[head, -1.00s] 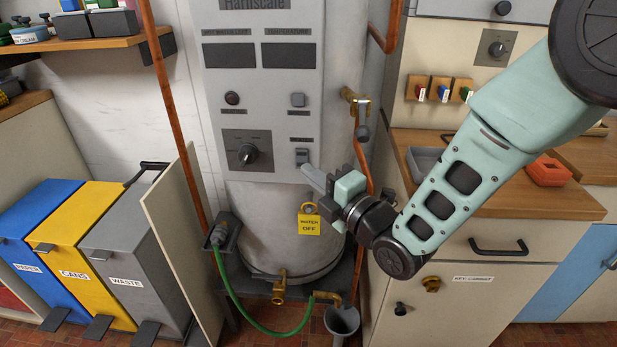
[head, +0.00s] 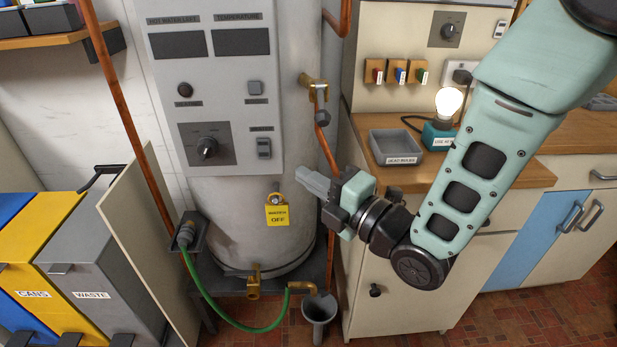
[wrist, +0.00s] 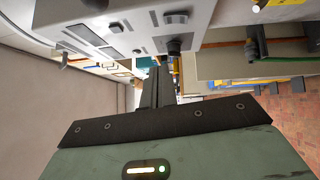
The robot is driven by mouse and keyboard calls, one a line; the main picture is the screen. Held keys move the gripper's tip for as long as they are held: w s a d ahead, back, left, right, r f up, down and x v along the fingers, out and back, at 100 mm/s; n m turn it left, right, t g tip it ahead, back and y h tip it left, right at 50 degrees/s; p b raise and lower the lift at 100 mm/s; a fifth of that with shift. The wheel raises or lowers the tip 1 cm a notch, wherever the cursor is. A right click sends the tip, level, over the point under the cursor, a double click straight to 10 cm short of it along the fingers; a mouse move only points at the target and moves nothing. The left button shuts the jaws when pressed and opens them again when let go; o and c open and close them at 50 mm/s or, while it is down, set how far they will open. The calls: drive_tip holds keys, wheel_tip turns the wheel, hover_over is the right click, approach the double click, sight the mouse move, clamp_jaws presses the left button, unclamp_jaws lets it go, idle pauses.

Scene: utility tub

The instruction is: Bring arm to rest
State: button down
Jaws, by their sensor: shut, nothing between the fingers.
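My gripper (head: 318,188) is shut and empty, its grey fingers pointing left in the head view. It is in front of the grey water heater (head: 225,215), to the right of the yellow "OFF" tag (head: 278,215). I cannot tell how far the fingertips are from the tank. In the wrist view the closed fingers (wrist: 157,88) point away from the camera, with the heater's control panel (wrist: 120,25) above them. On the panel in the head view are a dial (head: 206,148) and a rocker switch (head: 264,148).
A copper pipe (head: 325,150) and brass valve (head: 316,85) are close to my gripper. At right, a wooden counter (head: 530,172) bears a grey tray (head: 395,140) and a lit bulb (head: 449,102). A green hose (head: 225,313) runs to a drain funnel (head: 319,310). Bins stand at left.

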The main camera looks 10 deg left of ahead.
drive_tip(key=s+d+r+m+g+h+p, duration=0.4)
drive_tip(key=s+d+m+h, duration=0.3)
drive_tip(key=s+d+m, duration=0.3)
drive_tip(key=s+d+r+m+g+h+p, duration=0.4)
drive_tip(key=s+d+m+h, duration=0.4)
drive_tip(key=s+d+m, duration=0.2)
drive_tip(key=d+m+g+p, duration=0.1)
drive_tip(key=d+m, duration=0.1)
drive_tip(key=m, duration=0.1)
drive_tip(key=shift+r+g+h, duration=0.15)
drive_tip(key=shift+g+h, duration=0.15)
drive_tip(key=shift+g, duration=0.1)
